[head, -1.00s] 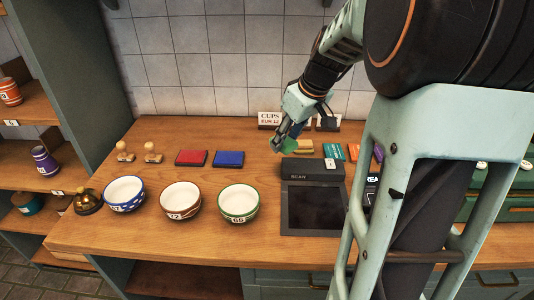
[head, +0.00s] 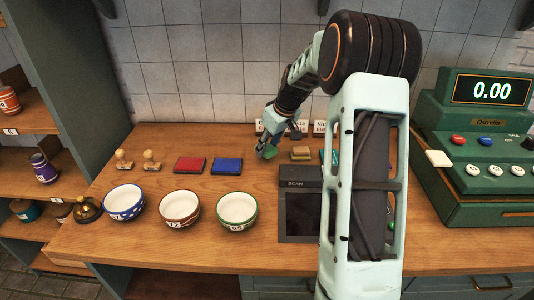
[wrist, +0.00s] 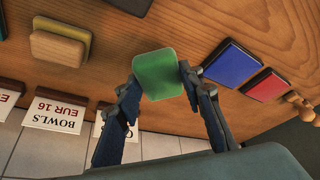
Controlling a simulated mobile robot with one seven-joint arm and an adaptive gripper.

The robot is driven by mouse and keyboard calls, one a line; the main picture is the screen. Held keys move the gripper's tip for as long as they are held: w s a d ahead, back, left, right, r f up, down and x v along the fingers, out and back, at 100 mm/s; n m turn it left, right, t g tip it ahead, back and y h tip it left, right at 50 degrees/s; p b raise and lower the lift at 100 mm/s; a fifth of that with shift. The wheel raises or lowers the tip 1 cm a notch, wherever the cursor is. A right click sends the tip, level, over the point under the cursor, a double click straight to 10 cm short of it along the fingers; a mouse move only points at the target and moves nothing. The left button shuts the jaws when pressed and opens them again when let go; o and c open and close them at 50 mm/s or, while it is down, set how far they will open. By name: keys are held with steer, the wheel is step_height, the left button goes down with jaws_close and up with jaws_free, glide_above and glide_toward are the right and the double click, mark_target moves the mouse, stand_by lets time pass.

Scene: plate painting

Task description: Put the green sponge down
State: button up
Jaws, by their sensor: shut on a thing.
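The green sponge (wrist: 158,75) is between the fingertips of my gripper (wrist: 160,78) in the wrist view. In the head view my gripper (head: 267,147) is low over the back of the wooden counter (head: 130,235), and the green sponge (head: 269,152) shows at its fingertips. The gripper is shut on the sponge. I cannot tell whether the sponge touches the counter. It is right of the blue ink pad (head: 227,166) and left of the yellow-tan sponges (head: 300,153).
A red ink pad (head: 190,165) and two wooden stamps (head: 151,160) stand to the left. Bowls (head: 237,211) line the front. The scanner (head: 298,205) is at front right, price cards behind (head: 319,128). The cash register (head: 480,150) is far right. Bare counter lies beside the blue pad.

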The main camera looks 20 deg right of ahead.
mark_target(267, 155)
steer(key=shift+w+f, duration=0.3)
steer(key=shift+f, duration=1.6)
steer(key=shift+f, duration=0.1)
steer(key=shift+f, duration=0.2)
steer(key=o, duration=1.1)
steer(key=shift+r, duration=0.15)
